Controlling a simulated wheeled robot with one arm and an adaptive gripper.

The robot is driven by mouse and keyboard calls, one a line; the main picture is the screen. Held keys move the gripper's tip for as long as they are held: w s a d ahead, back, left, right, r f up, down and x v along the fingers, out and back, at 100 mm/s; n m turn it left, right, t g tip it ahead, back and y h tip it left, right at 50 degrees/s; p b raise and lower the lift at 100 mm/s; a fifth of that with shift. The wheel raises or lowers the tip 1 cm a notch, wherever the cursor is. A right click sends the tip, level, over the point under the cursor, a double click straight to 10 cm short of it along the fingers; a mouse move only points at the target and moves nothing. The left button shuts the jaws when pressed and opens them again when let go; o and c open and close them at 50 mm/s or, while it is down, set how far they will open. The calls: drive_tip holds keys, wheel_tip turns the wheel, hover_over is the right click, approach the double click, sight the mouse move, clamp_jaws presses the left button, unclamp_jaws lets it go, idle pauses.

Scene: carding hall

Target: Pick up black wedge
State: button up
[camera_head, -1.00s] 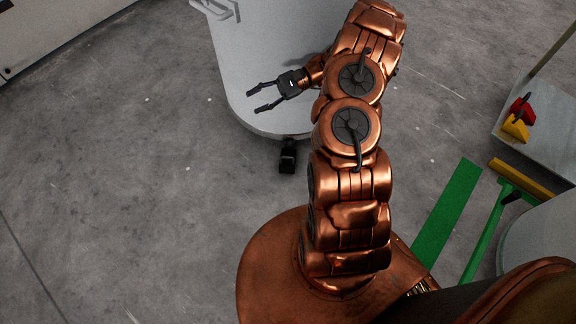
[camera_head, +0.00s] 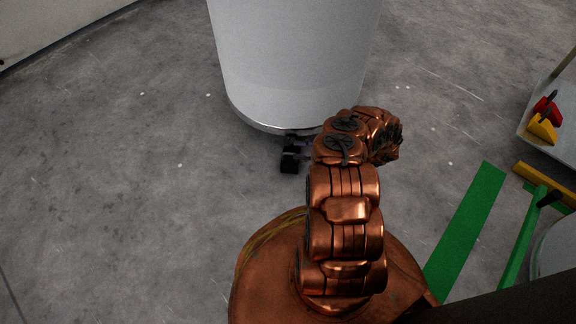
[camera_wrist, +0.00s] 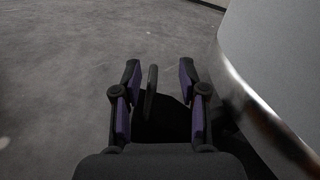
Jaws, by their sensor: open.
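The black wedge (camera_head: 289,163) is on the floor by the foot of the large grey can, partly hidden in the head view. In the wrist view the dark wedge (camera_wrist: 160,120) lies between and below the fingers, with a thin upright black part close to the left finger. My gripper (camera_wrist: 159,70) is open, its fingers on either side of the wedge. I cannot tell whether either finger touches it. In the head view my gripper is mostly hidden and blends with the wedge.
The grey can (camera_head: 295,60) stands right beside the wedge; its metal rim (camera_wrist: 262,110) is close to the right finger. A cart (camera_head: 540,140) with red and yellow wedges, a green floor strip (camera_head: 465,225) and a green-handled broom (camera_head: 520,235) are at right. Floor at left is clear.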

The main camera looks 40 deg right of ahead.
sight(284, 153)
drive_tip(key=shift+w+a+f+b, duration=0.2)
drive_tip(key=shift+a+f+b, duration=0.1)
drive_tip(key=shift+f, duration=0.25)
drive_tip(key=shift+w+a+f+b, duration=0.2)
drive_tip(key=shift+a+f+b, duration=0.1)
drive_tip(key=shift+f, duration=0.25)
drive_tip(key=shift+b+x, duration=1.3)
drive_tip(key=shift+x, duration=0.9)
drive_tip(key=shift+w+a+m, duration=0.25)
drive_tip(key=shift+a+m, duration=0.05)
drive_tip(key=shift+a, duration=0.2)
drive_tip(key=shift+c, duration=0.4)
clamp_jaws()
